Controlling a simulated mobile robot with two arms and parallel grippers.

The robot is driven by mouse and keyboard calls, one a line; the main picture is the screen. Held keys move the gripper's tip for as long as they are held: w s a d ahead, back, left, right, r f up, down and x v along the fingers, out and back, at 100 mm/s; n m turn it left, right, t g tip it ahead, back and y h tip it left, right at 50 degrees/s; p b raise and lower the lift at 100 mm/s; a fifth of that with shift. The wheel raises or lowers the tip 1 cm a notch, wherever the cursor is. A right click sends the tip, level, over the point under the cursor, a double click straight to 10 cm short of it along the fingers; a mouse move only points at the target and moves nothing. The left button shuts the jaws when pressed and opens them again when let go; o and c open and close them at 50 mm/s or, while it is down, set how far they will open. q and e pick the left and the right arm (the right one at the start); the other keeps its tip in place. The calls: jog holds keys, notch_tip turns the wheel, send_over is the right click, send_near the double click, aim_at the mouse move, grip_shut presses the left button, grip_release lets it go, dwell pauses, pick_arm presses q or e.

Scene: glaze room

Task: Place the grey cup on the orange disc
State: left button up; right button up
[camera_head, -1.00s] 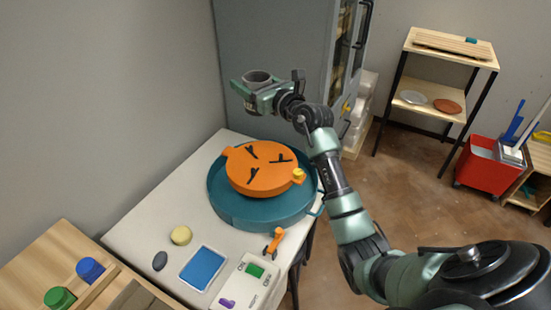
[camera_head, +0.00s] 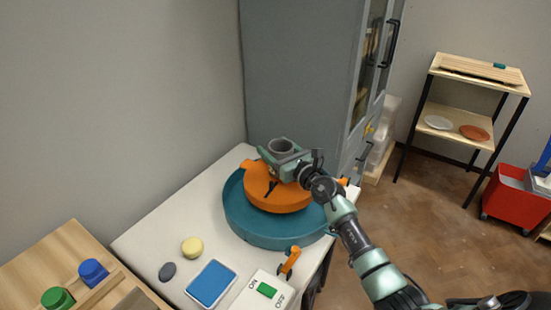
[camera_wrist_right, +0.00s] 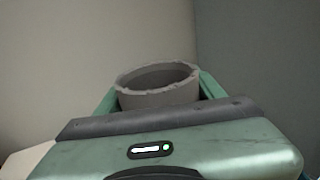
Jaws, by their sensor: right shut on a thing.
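The grey cup (camera_head: 281,146) is upright between the fingers of my right gripper (camera_head: 280,154), which is shut on it. In the right wrist view the cup's rim (camera_wrist_right: 158,84) shows between the green fingers. The orange disc (camera_head: 277,200) lies in a round teal basin (camera_head: 243,223) on the white table. The gripper and cup are over the far part of the disc and hide some of it. I cannot tell whether the cup's base touches the disc. My left gripper is not in view.
On the white table (camera_head: 166,226) are a yellow sponge (camera_head: 192,247), a dark oval stone (camera_head: 167,271), a blue pad (camera_head: 211,283) and a switch box (camera_head: 262,290). A grey cabinet (camera_head: 300,75) stands close behind. A wooden shelf (camera_head: 475,75) is at the right.

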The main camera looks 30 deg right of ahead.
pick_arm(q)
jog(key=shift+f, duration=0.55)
pick_arm(e)
jog(key=shift+w+f, duration=0.1)
jog(key=shift+f, duration=0.75)
jog(key=shift+f+b, duration=0.1)
jog(key=shift+b, duration=0.2)
jog(key=o, duration=1.7)
jog(key=shift+c, duration=0.2)
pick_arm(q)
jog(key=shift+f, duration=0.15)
pick_arm(e)
jog(key=shift+r, duration=0.2)
jog(key=shift+s+f+p, duration=0.1)
jog(key=shift+s+p, duration=0.2)
jog(key=shift+s, duration=0.1)
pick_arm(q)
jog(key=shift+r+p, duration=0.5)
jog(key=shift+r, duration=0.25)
pick_arm(e)
jog(key=s, duration=0.3)
jog(key=s+d, duration=0.1)
jog(key=s, duration=0.7)
jog(key=shift+s+d, duration=0.15)
jog(key=shift+d, duration=0.2)
